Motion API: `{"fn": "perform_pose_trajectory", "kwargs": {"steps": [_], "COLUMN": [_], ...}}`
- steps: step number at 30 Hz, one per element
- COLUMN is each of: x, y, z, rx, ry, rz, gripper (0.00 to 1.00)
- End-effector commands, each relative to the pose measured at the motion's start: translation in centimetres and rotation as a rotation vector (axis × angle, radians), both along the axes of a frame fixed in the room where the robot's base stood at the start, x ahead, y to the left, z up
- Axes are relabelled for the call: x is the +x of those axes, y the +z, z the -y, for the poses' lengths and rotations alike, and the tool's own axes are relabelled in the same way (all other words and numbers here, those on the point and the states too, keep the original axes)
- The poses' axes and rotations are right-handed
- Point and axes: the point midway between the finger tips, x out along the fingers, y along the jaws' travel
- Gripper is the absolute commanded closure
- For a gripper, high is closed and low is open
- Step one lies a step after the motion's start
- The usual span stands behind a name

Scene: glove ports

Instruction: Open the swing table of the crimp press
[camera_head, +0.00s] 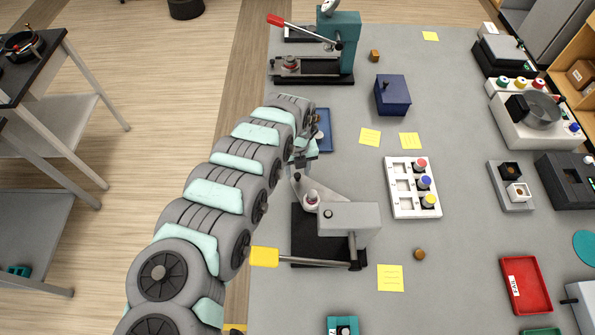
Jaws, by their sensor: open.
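A grey press (349,215) with a black base and a yellow-ended lever (264,257) stands near the middle; it looks like the crimp press. A grey flat swing table (312,205) carrying a small pale round piece sticks out at its back left. My gripper (303,165) is open, just behind the far end of that swing table. It is small in view and partly hidden by my arm, and I cannot tell whether it touches the table's end.
A teal press (338,40) with a red lever stands at the back. A blue box (392,95), a blue flat piece (323,131) behind my gripper, and a white tray of coloured knobs (401,206) are nearby. My arm covers the bench's left edge.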

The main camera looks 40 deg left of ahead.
Motion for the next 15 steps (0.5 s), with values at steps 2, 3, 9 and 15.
{"fn": "perform_pose_trajectory", "kwargs": {"steps": [2,3,9,15], "x": [0.0,-0.1,0.0,-0.1], "y": [1.1,1.6,5.2,8.4], "z": [-0.2,-0.2,-0.3,-0.2], "rx": [0.003,0.004,0.005,0.003], "ry": [0.0,0.0,0.001,0.002], "rz": [0.001,-0.001,0.003,0.001], "gripper": [0.57,0.57,0.57,0.57]}}
